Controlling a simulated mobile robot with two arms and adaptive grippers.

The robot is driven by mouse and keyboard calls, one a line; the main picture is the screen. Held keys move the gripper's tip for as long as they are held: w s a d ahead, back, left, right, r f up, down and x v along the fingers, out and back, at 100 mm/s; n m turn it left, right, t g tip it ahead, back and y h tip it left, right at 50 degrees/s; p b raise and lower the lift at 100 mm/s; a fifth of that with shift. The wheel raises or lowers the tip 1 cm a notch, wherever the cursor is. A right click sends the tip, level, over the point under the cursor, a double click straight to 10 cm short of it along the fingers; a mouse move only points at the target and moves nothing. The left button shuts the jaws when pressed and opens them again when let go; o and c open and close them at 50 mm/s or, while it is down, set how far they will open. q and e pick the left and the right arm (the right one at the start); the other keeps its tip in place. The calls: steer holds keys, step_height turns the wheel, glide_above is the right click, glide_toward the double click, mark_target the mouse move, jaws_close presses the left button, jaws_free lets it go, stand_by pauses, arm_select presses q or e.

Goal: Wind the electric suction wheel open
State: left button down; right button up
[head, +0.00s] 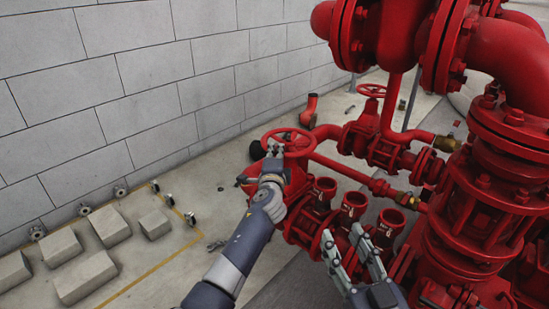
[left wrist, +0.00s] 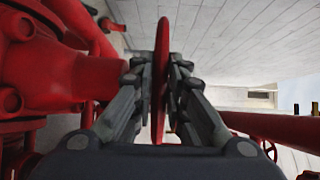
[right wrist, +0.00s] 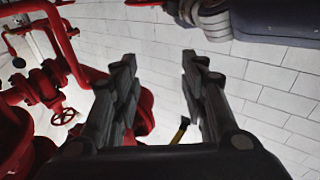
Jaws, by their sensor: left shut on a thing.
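A red handwheel (head: 289,141) sits on a red valve near the middle of the head view. My left gripper (head: 272,163) is at the near left part of its rim. In the left wrist view the wheel's rim (left wrist: 161,75) shows edge-on between the two fingers of my left gripper (left wrist: 160,85), which is shut on it. My right gripper (head: 362,245) is open and empty, in front of the red pump pipework at lower right. In the right wrist view the fingers of my right gripper (right wrist: 157,70) stand wide apart with nothing between them.
A smaller red handwheel (head: 372,90) stands farther back. Several open red pipe ends (head: 355,203) sit right of my left arm. Large red pipes (head: 480,190) fill the right side. Grey blocks (head: 88,277) lie on the floor by the block wall (head: 130,90).

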arm_select(q)
steer(key=shift+s+d+r, duration=0.1)
steer(key=shift+d+r, duration=0.3)
steer(key=shift+d, duration=0.15)
arm_select(e)
steer(key=shift+s+r+t, duration=0.25)
steer(key=shift+r+t, duration=0.25)
steer(key=shift+r, duration=0.3)
arm_select(q)
steer(key=c, duration=2)
jaws_free()
steer(key=o, duration=0.4)
steer(key=shift+d+f, duration=0.15)
steer(key=shift+d, duration=0.15)
steer(key=shift+a+f, duration=0.2)
steer(key=shift+a, duration=0.15)
steer(key=s, duration=1.1)
steer(key=shift+s+a+r, duration=0.25)
steer(key=shift+s+a, duration=0.1)
steer(key=shift+a, duration=0.05)
arm_select(e)
steer(key=shift+w+f, duration=0.1)
